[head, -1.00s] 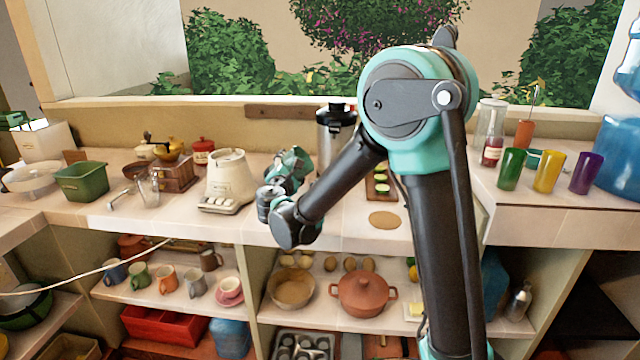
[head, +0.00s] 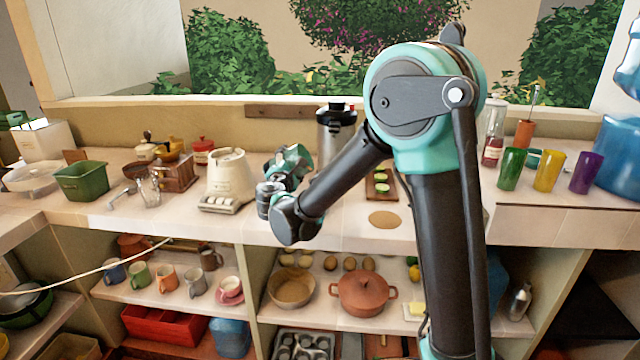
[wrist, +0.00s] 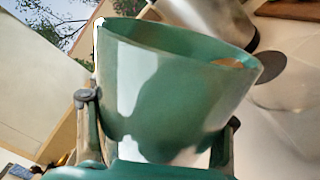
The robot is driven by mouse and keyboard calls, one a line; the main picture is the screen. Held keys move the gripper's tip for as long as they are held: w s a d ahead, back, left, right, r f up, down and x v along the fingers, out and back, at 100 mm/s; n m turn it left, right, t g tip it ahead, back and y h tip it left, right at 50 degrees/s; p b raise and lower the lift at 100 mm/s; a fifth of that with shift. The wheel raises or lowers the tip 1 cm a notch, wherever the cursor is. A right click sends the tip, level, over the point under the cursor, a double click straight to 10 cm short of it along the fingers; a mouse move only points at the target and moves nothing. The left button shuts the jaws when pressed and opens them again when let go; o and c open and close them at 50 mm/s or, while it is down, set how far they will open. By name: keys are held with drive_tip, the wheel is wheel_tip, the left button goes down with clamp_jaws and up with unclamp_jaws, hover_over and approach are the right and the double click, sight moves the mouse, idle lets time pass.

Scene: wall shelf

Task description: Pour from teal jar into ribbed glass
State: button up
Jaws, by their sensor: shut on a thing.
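The teal jar (wrist: 165,85) fills the middle of the wrist view, its wide mouth leaning to the right. A bit of brownish content shows inside the rim. My gripper (wrist: 160,112) is shut on the jar, with one finger on each side. In the head view the jar (head: 296,158) is held above the counter, partly hidden by my gripper and wrist. A faint clear rounded shape (wrist: 286,88) lies right of the jar in the wrist view. It may be the ribbed glass, but I cannot tell.
A steel dispenser (head: 336,130) stands behind the jar and a cream appliance (head: 229,178) to its left. A board with green slices (head: 379,184) and a round tan mat (head: 385,220) lie to the right. Green, yellow and purple cups (head: 549,172) stand farther right.

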sight(301, 149)
drive_tip(key=shift+d+r+m, duration=0.2)
drive_tip(key=shift+r+m, duration=0.7)
drive_tip(key=shift+m, duration=0.4)
idle(1.0)
drive_tip(key=shift+d+r+m+p, duration=0.5)
drive_tip(key=shift+d+m+p, duration=0.15)
drive_tip(key=shift+m, duration=0.25)
idle(1.2)
drive_tip(key=shift+d+r+m, duration=0.3)
drive_tip(key=shift+r+m, duration=0.05)
drive_tip(key=shift+m, duration=0.35)
drive_tip(key=shift+d+r+m, duration=0.25)
drive_tip(key=shift+r+m, duration=0.1)
drive_tip(key=shift+m, duration=0.35)
idle(1.4)
